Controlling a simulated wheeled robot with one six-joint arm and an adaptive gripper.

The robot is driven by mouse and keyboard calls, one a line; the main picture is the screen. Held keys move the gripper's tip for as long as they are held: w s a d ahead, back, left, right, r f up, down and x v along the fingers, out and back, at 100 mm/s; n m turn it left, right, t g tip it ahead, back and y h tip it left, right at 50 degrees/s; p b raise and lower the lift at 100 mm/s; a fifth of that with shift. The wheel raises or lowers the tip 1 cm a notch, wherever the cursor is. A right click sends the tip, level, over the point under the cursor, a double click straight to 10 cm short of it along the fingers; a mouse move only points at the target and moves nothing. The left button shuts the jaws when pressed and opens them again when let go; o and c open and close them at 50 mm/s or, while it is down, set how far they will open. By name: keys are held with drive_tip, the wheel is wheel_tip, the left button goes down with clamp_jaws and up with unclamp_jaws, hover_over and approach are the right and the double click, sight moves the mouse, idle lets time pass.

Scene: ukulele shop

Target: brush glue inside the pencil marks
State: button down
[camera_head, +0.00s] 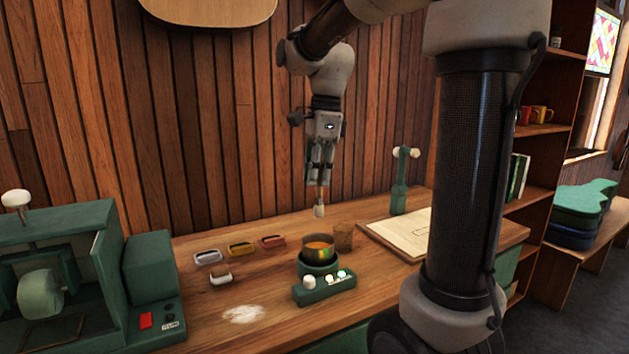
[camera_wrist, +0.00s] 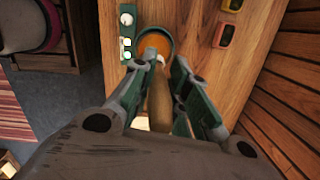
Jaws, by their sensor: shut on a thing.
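My gripper (camera_head: 320,182) points down above the bench and is shut on a slim brush (camera_head: 319,210) with a pale tip. The brush's wooden handle (camera_wrist: 159,102) shows between the fingers in the wrist view. The glue pot (camera_head: 318,254) with amber glue sits on a green warmer, below the brush tip, which hangs clear above it in the head view. In the wrist view the pot (camera_wrist: 168,38) appears beyond the fingertips. A pale board (camera_head: 384,231) with thin pencil outlines lies at the bench's right; part of it is hidden behind my column.
A brown cup (camera_head: 343,238) stands right behind the pot. The warmer's control box (camera_head: 324,289) is in front. A green post (camera_head: 399,182) stands behind the board. A green machine (camera_head: 65,280) fills the left end.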

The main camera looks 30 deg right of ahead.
sight(318, 205)
drive_tip(key=shift+s+a, duration=0.2)
drive_tip(key=shift+s, duration=0.05)
drive_tip(key=shift+s+f, duration=0.1)
drive_tip(key=shift+f, duration=4.75)
drive_tip(key=shift+r, duration=3.9)
drive_tip(key=shift+r, duration=0.1)
wheel_tip(318, 205, up, 4)
drive_tip(key=shift+f, duration=0.1)
